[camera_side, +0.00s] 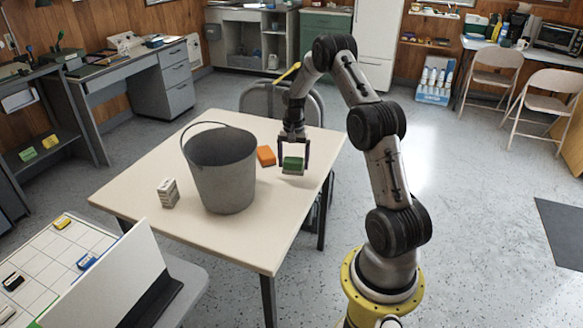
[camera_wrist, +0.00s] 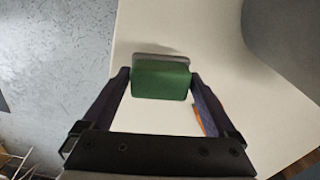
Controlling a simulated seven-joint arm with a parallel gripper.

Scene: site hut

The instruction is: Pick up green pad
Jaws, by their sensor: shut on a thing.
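The green pad (camera_side: 292,163) is a small block with a green body and a greyish layer along one side. My gripper (camera_side: 293,160) is shut on it near the right edge of the table in the side view. In the wrist view the green pad (camera_wrist: 161,80) sits between the two dark fingers of my gripper (camera_wrist: 160,85). The side view does not clearly show whether the pad touches the tabletop or hangs just above it.
A large grey bucket (camera_side: 222,172) with a raised handle stands mid-table. An orange block (camera_side: 266,156) lies between bucket and gripper. A small grey-white block (camera_side: 168,193) is left of the bucket. The table (camera_side: 262,235) is bare at its front. A chair stands behind.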

